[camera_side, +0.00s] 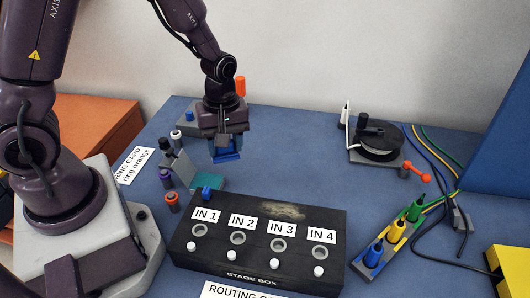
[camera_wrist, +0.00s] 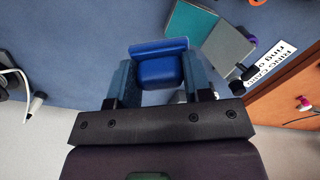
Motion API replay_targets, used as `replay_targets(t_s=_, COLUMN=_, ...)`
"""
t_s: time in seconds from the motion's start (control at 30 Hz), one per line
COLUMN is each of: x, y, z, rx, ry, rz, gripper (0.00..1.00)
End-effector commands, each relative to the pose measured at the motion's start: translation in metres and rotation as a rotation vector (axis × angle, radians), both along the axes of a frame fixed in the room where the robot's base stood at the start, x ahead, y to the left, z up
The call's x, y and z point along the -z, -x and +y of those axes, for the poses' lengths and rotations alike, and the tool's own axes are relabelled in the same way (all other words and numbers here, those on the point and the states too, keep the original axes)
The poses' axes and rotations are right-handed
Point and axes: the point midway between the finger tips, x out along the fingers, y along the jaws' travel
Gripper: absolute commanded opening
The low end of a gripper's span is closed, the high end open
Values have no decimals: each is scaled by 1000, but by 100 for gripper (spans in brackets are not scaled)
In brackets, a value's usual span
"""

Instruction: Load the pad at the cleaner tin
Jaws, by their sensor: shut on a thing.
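My gripper (camera_side: 221,141) is shut on a blue block-like piece, which I take to be the pad (camera_side: 227,156). It hangs below the fingers, above the blue table and apart from it. In the wrist view the pad (camera_wrist: 160,70) sits between both fingers, with a raised blue edge at its far side. What looks like the cleaner tin, with a teal surface (camera_side: 209,183) and a raised grey plate (camera_side: 180,168), is below and left of my gripper in the side view. In the wrist view the teal surface (camera_wrist: 189,30) is beyond and right of the pad.
The black stage box (camera_side: 255,262), with four labelled sockets, stands in front. Small coloured rings (camera_side: 172,202) stand left of the tin. A black reel (camera_side: 380,140) sits at the back right, and a rack of coloured plugs (camera_side: 395,236) at the right. The table's middle is clear.

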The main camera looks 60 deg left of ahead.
Motion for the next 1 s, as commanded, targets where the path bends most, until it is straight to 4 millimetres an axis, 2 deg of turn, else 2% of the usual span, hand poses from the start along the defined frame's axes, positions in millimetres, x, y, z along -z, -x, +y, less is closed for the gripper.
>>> replay_targets(t_s=0.03, x=4, y=13, z=14, rx=-78, ry=1, rz=3, gripper=26)
replay_targets(t_s=0.1, x=8, y=27, z=26, rx=-157, ry=-2, rz=-1, gripper=26)
replay_targets(t_s=0.27, x=17, y=46, z=32, rx=-257, ry=-11, rz=-18, gripper=26)
replay_targets(t_s=0.47, x=28, y=43, z=33, rx=-267, ry=-16, rz=-34, gripper=26)
replay_targets(t_s=0.8, x=62, y=43, z=33, rx=-265, ry=-16, rz=-33, gripper=26)
replay_targets(t_s=1.0, x=74, y=42, z=32, rx=-263, ry=-15, rz=-36, gripper=26)
